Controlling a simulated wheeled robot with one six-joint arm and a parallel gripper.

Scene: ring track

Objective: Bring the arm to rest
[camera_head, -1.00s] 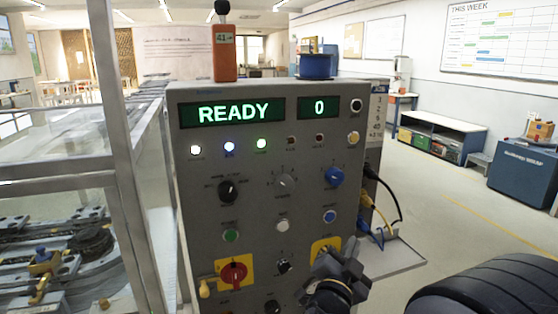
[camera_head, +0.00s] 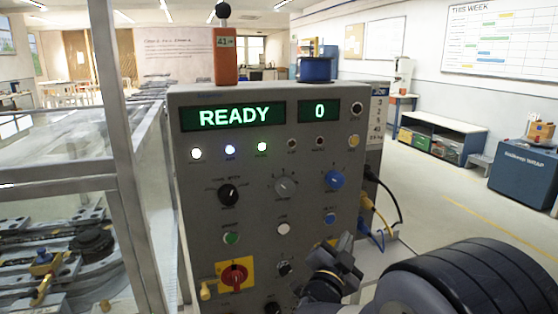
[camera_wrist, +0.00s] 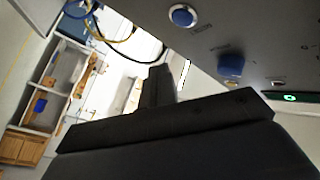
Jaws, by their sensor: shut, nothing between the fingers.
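My gripper (camera_head: 343,258) is dark and stands in front of the lower right of the grey control panel (camera_head: 258,172), at the bottom of the head view. Its fingers are shut and hold nothing. My arm comes in from the lower right corner. The panel's display reads READY and 0. In the wrist view my gripper (camera_wrist: 160,88) fills the lower middle. The panel (camera_wrist: 245,45) slants across the upper right there, with a blue button (camera_wrist: 183,16) and a blue knob (camera_wrist: 231,66). The gripper hides part of the panel's lower right.
A red and yellow switch (camera_head: 234,275) is on the panel's lower left. Black and yellow cables (camera_head: 377,205) hang at its right side. A glass-walled frame (camera_head: 125,150) stands close on the left. An orange box (camera_head: 225,56) and blue spool (camera_head: 315,67) sit on top. Floor at right is open.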

